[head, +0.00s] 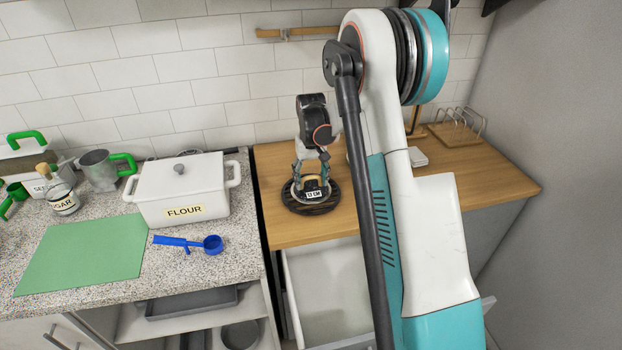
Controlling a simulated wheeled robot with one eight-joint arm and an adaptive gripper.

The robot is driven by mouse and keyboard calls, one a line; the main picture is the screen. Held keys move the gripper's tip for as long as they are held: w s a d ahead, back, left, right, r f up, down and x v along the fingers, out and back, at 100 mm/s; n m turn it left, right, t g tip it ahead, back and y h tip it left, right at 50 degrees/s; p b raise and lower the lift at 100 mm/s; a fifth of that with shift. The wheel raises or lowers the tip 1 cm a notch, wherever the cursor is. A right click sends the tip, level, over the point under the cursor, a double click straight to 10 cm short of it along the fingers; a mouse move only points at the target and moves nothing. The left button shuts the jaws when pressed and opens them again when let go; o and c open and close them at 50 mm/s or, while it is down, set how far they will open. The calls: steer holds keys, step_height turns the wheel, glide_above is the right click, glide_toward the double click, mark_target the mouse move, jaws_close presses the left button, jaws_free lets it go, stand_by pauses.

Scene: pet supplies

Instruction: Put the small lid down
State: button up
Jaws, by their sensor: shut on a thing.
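The small lid (314,194), with a white label reading "13 CM" and a pale yellowish handle, is in the head view over the wooden counter. My gripper (312,182) points down at it and is shut on it, one finger on each side. Under the lid is a dark round slatted trivet (325,208) lying on the wooden counter (279,232). I cannot tell whether the lid touches the trivet or hangs just above it. My gripper and the lid hide the middle of the trivet.
On the speckled counter left are a white flour container (158,187), a blue scoop (212,244), a green mat (85,252) and a sugar jar (64,203). An open drawer (325,285) lies below. A wire rack (458,130) stands at the back right. My arm hides some wooden counter.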

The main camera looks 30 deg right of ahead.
mark_target(311, 176)
steer(key=shift+f, duration=0.1)
steer(key=o, duration=1.2)
step_height(311, 176, up, 12)
steer(key=shift+r+p, duration=0.15)
steer(key=shift+p, duration=1)
